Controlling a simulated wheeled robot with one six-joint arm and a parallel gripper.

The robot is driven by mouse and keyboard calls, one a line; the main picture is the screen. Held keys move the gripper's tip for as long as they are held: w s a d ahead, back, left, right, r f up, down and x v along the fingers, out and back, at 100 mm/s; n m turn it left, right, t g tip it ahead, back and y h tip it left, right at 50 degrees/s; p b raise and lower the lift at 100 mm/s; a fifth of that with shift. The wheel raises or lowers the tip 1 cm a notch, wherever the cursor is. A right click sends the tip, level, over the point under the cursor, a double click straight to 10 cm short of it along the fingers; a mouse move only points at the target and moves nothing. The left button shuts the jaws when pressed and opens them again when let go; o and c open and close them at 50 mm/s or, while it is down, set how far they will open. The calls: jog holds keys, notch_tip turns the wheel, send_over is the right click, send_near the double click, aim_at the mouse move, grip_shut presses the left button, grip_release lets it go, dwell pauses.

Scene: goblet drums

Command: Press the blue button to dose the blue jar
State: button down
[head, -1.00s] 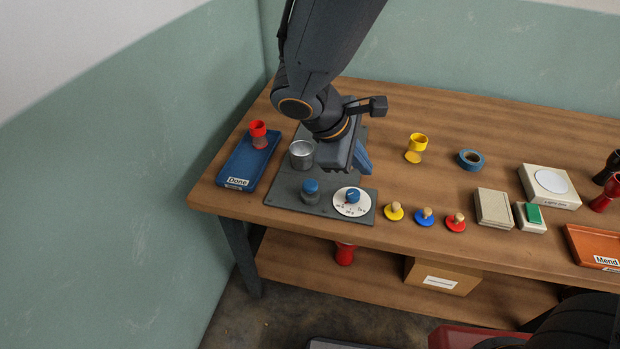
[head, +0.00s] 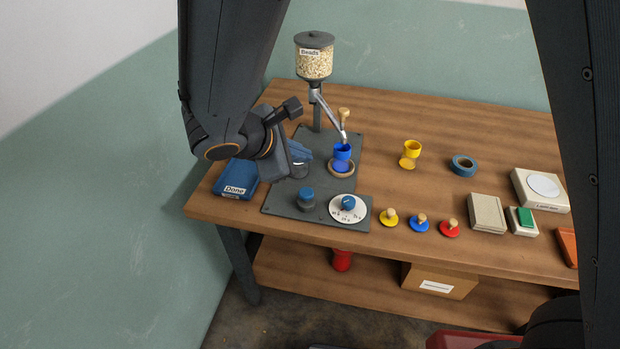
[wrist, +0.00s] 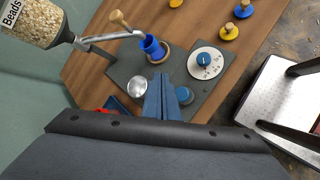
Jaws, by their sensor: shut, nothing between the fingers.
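The blue button (head: 306,194) is a blue cap on a dark round base at the front of the grey plate; in the wrist view it shows partly (wrist: 184,95), beside my fingers. The blue jar (head: 342,152) is a small goblet shape standing on a round rest, under the dispenser spout; it also shows in the wrist view (wrist: 152,47). My gripper (head: 303,153) has blue fingers, shut and empty, above the plate, behind and above the button and left of the jar. The fingers also show in the wrist view (wrist: 161,82). I see no contact with the button.
The bead dispenser (head: 314,61) stands at the plate's back. A metal cup (wrist: 137,87) is beside my fingers. A white dial with blue knob (head: 348,203) sits right of the button. Yellow, blue and red stoppers and a yellow jar (head: 413,149) are further right.

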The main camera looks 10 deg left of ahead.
jog(key=b, duration=0.6)
send_near(308, 190)
jog(key=shift+w+d+f, duration=0.4)
jog(key=shift+w, duration=0.35)
jog(key=shift+w+d+f, duration=0.4)
jog(key=shift+w, duration=0.35)
jog(key=shift+w+d+f, duration=0.4)
jog(key=shift+w, duration=0.4)
jog(key=shift+f, duration=0.1)
jog(key=shift+f+b, duration=0.3)
jog(key=shift+f+b, duration=0.8)
jog(key=shift+f, duration=0.15)
dwell(0.6)
jog(key=shift+r, duration=0.1)
jog(key=shift+r+p, duration=1.05)
jog(key=shift+r, duration=0.25)
jog(key=shift+r, duration=0.1)
jog(key=shift+r+p, duration=1.85)
jog(key=shift+r, duration=0.6)
